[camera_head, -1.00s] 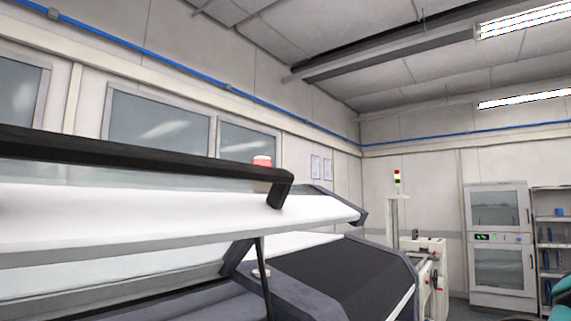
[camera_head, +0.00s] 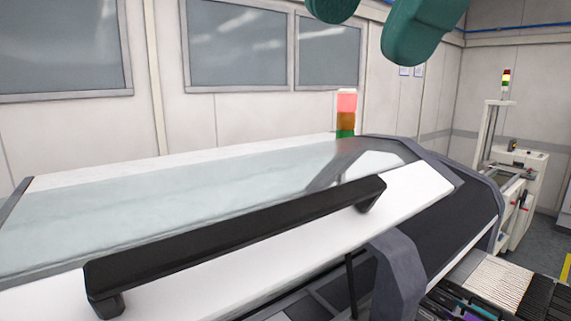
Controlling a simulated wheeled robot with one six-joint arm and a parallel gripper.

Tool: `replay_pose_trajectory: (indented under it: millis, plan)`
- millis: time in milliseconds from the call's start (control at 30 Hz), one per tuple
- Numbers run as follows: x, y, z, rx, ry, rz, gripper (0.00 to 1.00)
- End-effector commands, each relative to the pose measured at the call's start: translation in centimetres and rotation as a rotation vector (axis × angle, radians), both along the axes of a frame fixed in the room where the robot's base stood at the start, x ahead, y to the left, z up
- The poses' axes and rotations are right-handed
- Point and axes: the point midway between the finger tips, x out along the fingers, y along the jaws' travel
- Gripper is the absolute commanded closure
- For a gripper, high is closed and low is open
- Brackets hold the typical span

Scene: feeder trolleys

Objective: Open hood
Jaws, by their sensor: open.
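The hood (camera_head: 250,205) is a long cover with a clear window and a white front strip, filling the left and middle of the view. A long black handle bar (camera_head: 240,240) runs along the white strip. The hood's front edge stands clear of the machine body, with a dark gap and a thin black strut (camera_head: 351,285) under its right part. Teal links of my arm show at the top, above and apart from the hood. My gripper's jaws are not in this view.
A red, orange and green signal lamp (camera_head: 346,112) stands behind the hood. Component feeders (camera_head: 500,290) lie at the lower right. Another white machine (camera_head: 515,175) with a lamp post stands at the right. Windows line the back wall.

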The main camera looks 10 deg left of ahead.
Motion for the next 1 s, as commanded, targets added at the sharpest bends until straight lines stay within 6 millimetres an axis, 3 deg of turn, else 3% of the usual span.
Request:
replay_pose_trajectory:
  millis: [267,700,1000]
  plan:
    - [0.9,1.0,-3.4,-0.003,0.001,-0.002,0.47]
    - [3.9,4.4,-12.0,-0.004,-0.002,0.000,0.47]
    - [5.1,5.9,-15.0,-0.003,-0.002,0.000,0.47]
